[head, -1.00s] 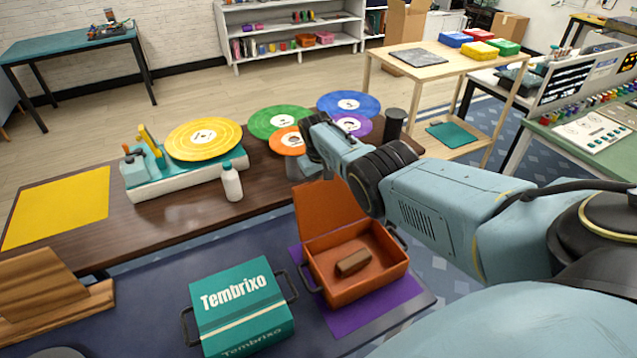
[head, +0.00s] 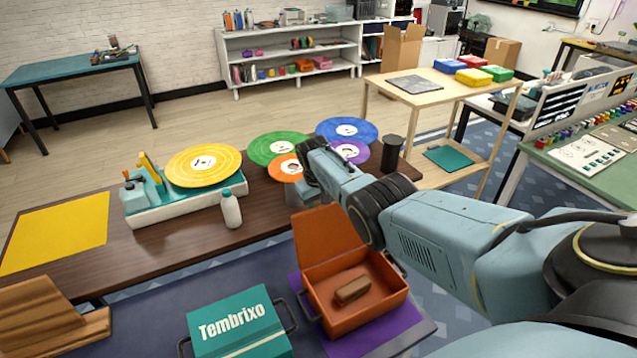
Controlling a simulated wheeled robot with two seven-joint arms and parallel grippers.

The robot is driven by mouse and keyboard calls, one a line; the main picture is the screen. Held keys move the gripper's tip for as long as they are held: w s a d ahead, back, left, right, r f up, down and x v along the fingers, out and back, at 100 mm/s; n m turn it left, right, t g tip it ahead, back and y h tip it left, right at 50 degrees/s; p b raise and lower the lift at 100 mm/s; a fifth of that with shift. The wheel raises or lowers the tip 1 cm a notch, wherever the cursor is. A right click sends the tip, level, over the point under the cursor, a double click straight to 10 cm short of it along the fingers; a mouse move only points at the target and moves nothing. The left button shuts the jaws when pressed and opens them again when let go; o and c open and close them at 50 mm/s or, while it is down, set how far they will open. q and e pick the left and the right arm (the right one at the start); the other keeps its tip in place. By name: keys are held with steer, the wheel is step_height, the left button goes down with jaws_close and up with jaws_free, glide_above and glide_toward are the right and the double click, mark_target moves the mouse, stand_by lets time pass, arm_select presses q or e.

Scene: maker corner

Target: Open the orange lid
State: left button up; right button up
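The orange box (head: 362,319) stands on a purple mat (head: 397,331) at the lower middle. Its orange lid (head: 327,234) is open, standing up and leaning back from the box's far side. A brown block (head: 351,289) lies inside the box. My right arm reaches in from the right, and its gripper (head: 303,194) is beyond the lid, apart from it in the picture. The fingers are small and partly hidden, so I cannot tell whether they are open or shut. My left gripper is not in view.
A closed teal box (head: 238,325) marked Tembrixo stands left of the orange box. Behind them, a brown table (head: 180,225) holds a turntable (head: 185,203), a white bottle (head: 230,208), several coloured records and a dark cylinder (head: 391,153). A wooden stand (head: 50,315) is at lower left.

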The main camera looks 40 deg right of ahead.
step_height(320, 180, up, 11)
steer(key=a+p, duration=0.2)
steer(key=shift+s+r+p, duration=0.15)
steer(key=shift+s+p, duration=0.05)
steer(key=shift+p, duration=0.15)
